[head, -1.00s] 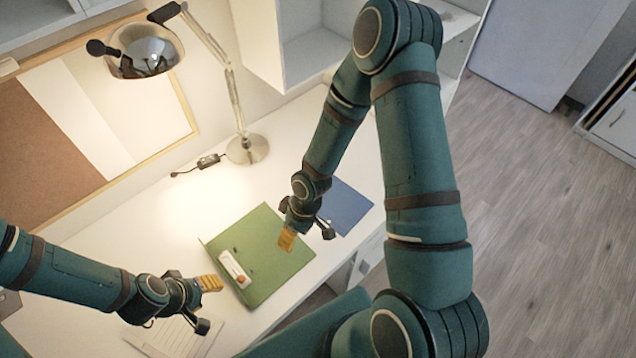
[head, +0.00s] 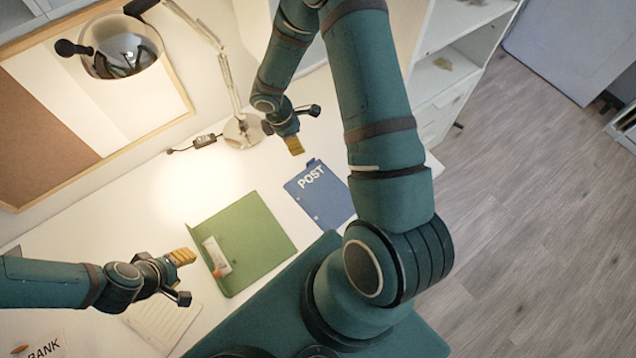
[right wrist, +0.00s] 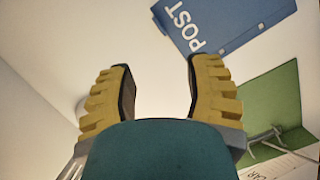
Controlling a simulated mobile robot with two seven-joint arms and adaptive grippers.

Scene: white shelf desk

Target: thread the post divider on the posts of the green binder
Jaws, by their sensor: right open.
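The blue post divider (head: 327,205), marked "POST", lies flat on the white desk to the right of the green binder (head: 257,243). The divider's lettered end also shows in the right wrist view (right wrist: 236,22). The binder lies open; its thin metal posts (right wrist: 265,136) stand near a white label strip (head: 215,256). My right gripper (head: 294,146) is open and empty, above the desk just beyond the divider's lettered end. My left gripper (head: 184,257) hovers at the binder's left edge; its finger gap is not clear.
A desk lamp (head: 243,131) stands behind my right gripper. Another sheet marked "BANK" (head: 45,347) lies at the lower left, and a lined paper (head: 162,318) lies in front of my left gripper. A white shelf unit (head: 440,75) stands at the right.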

